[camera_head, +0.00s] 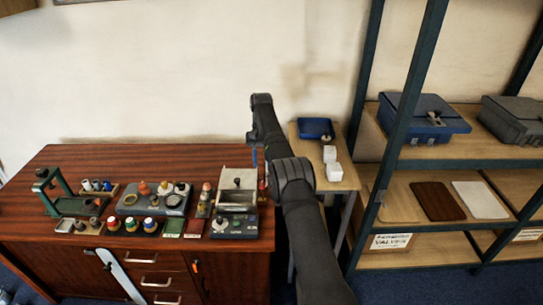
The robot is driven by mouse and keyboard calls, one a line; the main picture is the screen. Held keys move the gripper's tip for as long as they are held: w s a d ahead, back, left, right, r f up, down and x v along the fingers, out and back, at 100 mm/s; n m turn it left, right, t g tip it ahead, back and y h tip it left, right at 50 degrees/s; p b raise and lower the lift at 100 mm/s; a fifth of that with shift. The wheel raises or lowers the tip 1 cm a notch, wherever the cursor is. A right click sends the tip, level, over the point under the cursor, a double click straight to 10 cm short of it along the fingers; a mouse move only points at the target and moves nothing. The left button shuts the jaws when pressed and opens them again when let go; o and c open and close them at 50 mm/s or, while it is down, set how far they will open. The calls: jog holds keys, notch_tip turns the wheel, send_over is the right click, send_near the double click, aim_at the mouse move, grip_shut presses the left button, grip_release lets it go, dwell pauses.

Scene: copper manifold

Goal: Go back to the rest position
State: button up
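My dark arm rises from the bottom right of the head view and bends over the right end of the workbench. Its wrist is at the top, in front of the wall. A small part hanging below the wrist, probably my gripper (254,157), shows above the bench's right back corner. The forearm partly hides this area, and I cannot see the fingertips clearly or whether they hold anything. The reddish-brown workbench (120,158) carries copper-coloured and coloured fittings in trays, a green press-like stand (47,190) at the left and a grey device (236,224) at the right.
A small side table (340,184) right of the bench holds a blue tray (315,128) and white blocks (333,171). A metal shelf rack (398,125) with a blue case (425,116) stands further right. The back strip of the bench is clear.

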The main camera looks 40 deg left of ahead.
aim_at(262, 184)
jog(key=shift+f, duration=0.1)
dwell(0.3)
jog(key=shift+x, duration=3.65)
